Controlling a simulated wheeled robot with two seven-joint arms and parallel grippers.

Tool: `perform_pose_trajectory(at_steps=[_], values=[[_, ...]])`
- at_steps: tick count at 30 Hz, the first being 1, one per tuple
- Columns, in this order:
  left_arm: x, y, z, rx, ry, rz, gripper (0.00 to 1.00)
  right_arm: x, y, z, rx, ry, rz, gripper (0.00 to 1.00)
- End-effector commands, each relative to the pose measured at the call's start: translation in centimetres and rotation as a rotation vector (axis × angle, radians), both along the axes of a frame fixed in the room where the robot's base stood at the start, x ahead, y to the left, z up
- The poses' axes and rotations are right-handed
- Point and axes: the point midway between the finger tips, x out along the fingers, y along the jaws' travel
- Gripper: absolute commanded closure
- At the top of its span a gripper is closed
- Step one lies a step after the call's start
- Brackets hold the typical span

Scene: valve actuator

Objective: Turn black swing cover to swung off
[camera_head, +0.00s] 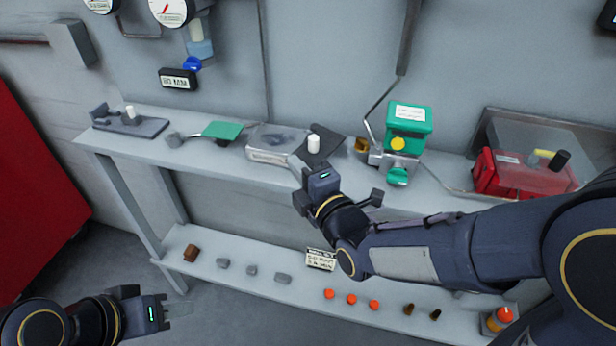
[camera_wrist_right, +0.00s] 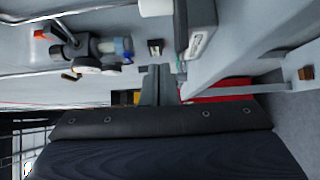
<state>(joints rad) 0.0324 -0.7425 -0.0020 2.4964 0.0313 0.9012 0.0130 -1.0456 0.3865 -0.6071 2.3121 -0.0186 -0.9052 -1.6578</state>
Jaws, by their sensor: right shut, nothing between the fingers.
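A flat dark cover plate (camera_head: 326,150) with an upright white knob (camera_head: 314,144) lies at the right end of a grey, labelled box (camera_head: 268,156) on the bench shelf. It reaches out to the right of the box; its near part is partly hidden by my gripper. My right gripper (camera_head: 303,168) is just in front of the plate, below the knob, shut and empty. In the right wrist view its closed fingers (camera_wrist_right: 157,84) show, with a white cylinder (camera_wrist_right: 156,8) at the top edge. I cannot tell whether they touch the plate. My left gripper (camera_head: 180,306) is low at the left, away from the bench.
Another dark plate with a white knob (camera_head: 130,120) and a green flap (camera_head: 222,130) stand to the left. A green valve actuator (camera_head: 408,120) and a red case (camera_head: 510,174) stand to the right. Small parts lie on the lower shelf (camera_head: 215,250).

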Motion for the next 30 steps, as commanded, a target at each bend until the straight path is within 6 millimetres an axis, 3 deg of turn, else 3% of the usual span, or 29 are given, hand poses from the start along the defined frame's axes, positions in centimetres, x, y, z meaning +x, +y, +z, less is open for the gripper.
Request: perform_pose_trajectory(at_steps=[6, 9, 14, 30], values=[[0.0, 0.0, 0.2, 0.0, 0.0, 0.0, 0.64, 4.2, 2.2, 0.0, -0.003, 0.001, -0.001, 1.0], [0.0, 0.0, 0.5, 0.0, 0.0, 0.0, 0.64, 4.4, 0.2, 0.1, 0.002, 0.002, -0.005, 1.0], [0.0, 0.0, 0.6, 0.0, 0.0, 0.0, 0.64, 4.5, -1.4, 0.1, 0.001, 0.002, -0.002, 1.0], [0.0, 0.0, 0.2, 0.0, 0.0, 0.0, 0.64, 4.6, -2.5, -0.1, 0.004, 0.001, -0.001, 1.0]])
